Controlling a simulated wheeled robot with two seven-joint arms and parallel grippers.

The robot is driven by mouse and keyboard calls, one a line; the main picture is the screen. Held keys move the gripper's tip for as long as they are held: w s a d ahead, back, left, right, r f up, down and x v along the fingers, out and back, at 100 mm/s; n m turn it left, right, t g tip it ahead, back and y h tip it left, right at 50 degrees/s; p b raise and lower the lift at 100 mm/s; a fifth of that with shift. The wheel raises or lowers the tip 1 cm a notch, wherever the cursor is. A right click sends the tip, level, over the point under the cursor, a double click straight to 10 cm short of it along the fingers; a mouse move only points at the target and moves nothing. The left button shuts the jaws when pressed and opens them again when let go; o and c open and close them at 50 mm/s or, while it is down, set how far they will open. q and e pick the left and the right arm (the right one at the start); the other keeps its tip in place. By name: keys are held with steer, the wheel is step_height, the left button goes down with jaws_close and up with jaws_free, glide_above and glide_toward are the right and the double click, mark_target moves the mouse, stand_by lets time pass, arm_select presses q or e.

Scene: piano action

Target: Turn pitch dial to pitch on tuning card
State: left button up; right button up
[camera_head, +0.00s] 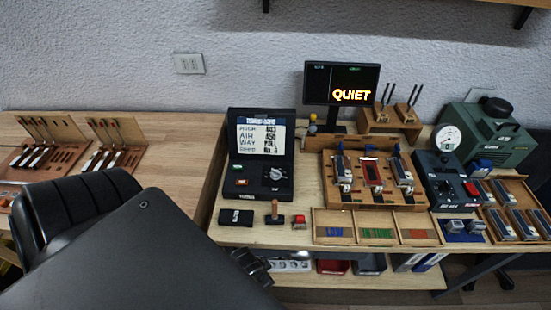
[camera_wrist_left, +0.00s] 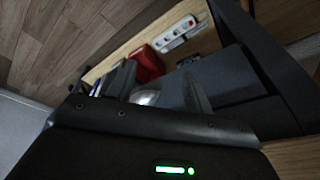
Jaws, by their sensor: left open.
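The tuning card (camera_head: 262,136) is a white sheet in the raised lid of a black case (camera_head: 243,190). Its top line reads PITCH and what looks like 443, blurred. The pitch dial (camera_head: 277,173) appears to be the silver-grey round knob at the right of the case; its setting is too small to read. My left gripper (camera_head: 252,268) is low at the bench's front edge, below and apart from the case. The left wrist view shows its two fingers (camera_wrist_left: 158,92) spread, with nothing held between them. My right gripper is not in view.
A screen (camera_head: 341,84) reads QUIET. A wooden rack (camera_head: 371,180) and a gauge unit (camera_head: 447,175) stand to the right. Below the bench are a power strip (camera_wrist_left: 177,34) and a red bin (camera_wrist_left: 147,64).

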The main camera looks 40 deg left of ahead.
arm_select(q)
steer(key=w+d+r+m+t+p, duration=0.1)
steer(key=w+r, duration=0.1)
steer(key=r, duration=0.6)
steer(key=w+d+r+t+p, duration=0.1)
steer(key=w+r, duration=0.1)
steer(key=r, duration=0.6)
steer(key=w+d+r+m+t+h, duration=0.1)
steer(key=w+d+r+m+h, duration=0.3)
steer(key=w+d+m, duration=0.4)
steer(key=w+d+r+m+t+h, duration=0.1)
steer(key=w+d+r+m+h, duration=0.3)
steer(key=w+d, duration=0.5)
steer(key=m+g+y, duration=0.1)
steer(key=g+y, duration=0.6)
steer(key=y, duration=0.1)
glide_toward(275, 170)
steer(key=f+p, duration=0.1)
steer(key=f, duration=0.3)
steer(key=f+p, duration=0.1)
steer(key=f, duration=0.3)
steer(key=shift+d+f, duration=0.2)
steer(key=shift+f, duration=0.2)
steer(key=shift+c, duration=0.2)
